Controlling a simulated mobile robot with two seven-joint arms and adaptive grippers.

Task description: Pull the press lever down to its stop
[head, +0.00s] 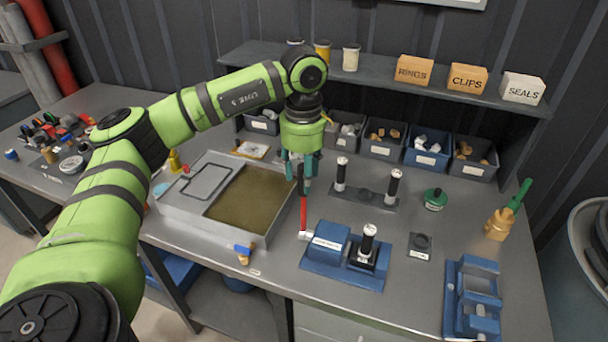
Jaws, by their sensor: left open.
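The press lever (304,212) has a red shaft with a black grip on top and stands nearly upright. Its foot meets a pale pivot at the left side of the blue press (326,243), which sits on a blue base. A black and white cylinder stands on the press beside its blue block. My left gripper (299,173) points down with its teal fingers open at the lever's black grip. One finger shows on each side of the grip in the picture. I cannot tell whether they touch it. My right gripper is not in view.
A grey tray (170,212) with a murky basin lies left of the lever. A rack (362,198) with two black and white cylinders stands to the right behind the press. A blue fixture (452,300), a brass piece (499,226) and a green-topped part (435,199) are further right. Bins line the back.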

